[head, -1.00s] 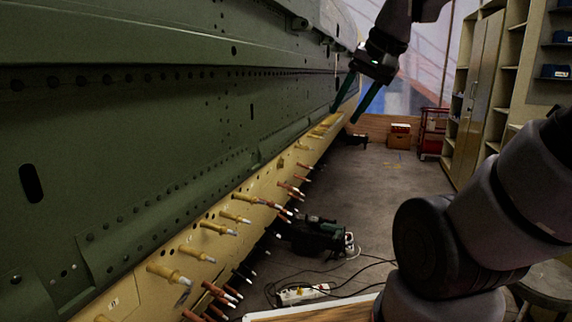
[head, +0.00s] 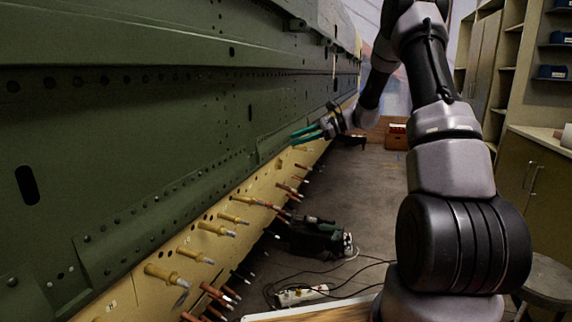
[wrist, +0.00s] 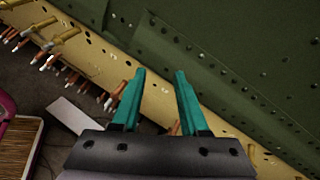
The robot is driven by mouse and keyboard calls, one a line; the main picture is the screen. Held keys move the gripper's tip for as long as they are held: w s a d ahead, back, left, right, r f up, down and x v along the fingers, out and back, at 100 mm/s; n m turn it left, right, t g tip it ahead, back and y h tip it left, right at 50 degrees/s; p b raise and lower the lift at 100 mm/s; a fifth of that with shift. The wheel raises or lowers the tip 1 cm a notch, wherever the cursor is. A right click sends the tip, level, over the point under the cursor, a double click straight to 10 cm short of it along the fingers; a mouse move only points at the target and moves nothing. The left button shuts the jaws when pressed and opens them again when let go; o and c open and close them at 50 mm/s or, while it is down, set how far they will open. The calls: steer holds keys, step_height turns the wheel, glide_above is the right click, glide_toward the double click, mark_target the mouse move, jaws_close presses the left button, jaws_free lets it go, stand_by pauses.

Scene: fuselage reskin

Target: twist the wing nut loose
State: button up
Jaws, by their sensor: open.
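My gripper (head: 293,140) is open, its two teal fingers reaching left toward the lower edge of the green fuselage skin (head: 130,130). In the wrist view my gripper (wrist: 160,72) has clear space between its fingertips, with the yellow strip (wrist: 98,65) and green skin behind. Several yellow fasteners (head: 217,229) and copper-red ones (head: 289,189) stick out of the yellow strip, nearer to the camera than my gripper. Copper fasteners also show left of the fingers in the wrist view (wrist: 118,88). I cannot make out which fastener is the wing nut. Nothing is held.
A dark power tool (head: 312,236) and cables lie on the floor below the strip, with a white power strip (head: 302,295). A wooden-topped surface (head: 315,313) is at the bottom. Cabinets (head: 530,180) and a stool (head: 545,280) stand right. The floor aisle is mostly open.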

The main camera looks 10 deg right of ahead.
mark_target(280, 164)
steer(key=w+d+f+m+t+y, duration=0.2)
steer(key=w+d+f+m+t, duration=0.45)
steer(key=f, duration=0.75)
steer(key=w+a+g, duration=0.1)
steer(key=w+a, duration=0.7)
steer(key=shift+w+a, duration=0.15)
steer(key=shift+m, duration=0.25)
jaws_close()
